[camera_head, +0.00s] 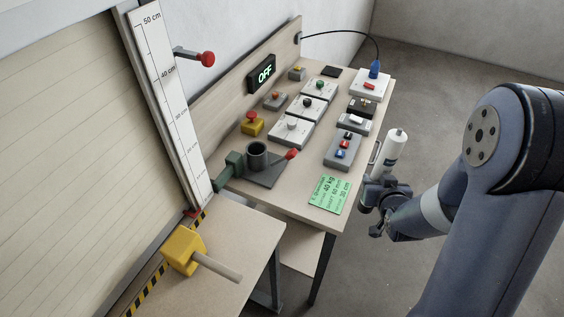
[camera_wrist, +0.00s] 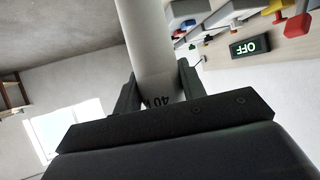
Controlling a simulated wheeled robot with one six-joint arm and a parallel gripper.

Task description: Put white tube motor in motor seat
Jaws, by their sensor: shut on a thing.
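The white tube motor (camera_head: 390,154) is held upright in my gripper (camera_head: 374,188), beside the right edge of the table. In the wrist view the motor (camera_wrist: 150,45) sits between the two dark fingers (camera_wrist: 157,90), with "40" printed near its lower end. My gripper is shut on it. The motor seat appears to be the dark grey round cup (camera_head: 256,156) on a plate with a red-handled lever (camera_head: 290,155), at the near left of the table. The motor is to the right of this cup and apart from it.
The table (camera_head: 300,205) carries several switch boxes, a green label card (camera_head: 329,194) and an OFF display (camera_head: 261,74). A yellow block with a rod (camera_head: 185,250) stands on a lower table at front left. A ruler board (camera_head: 170,100) stands by the shutter. Floor space is open at right.

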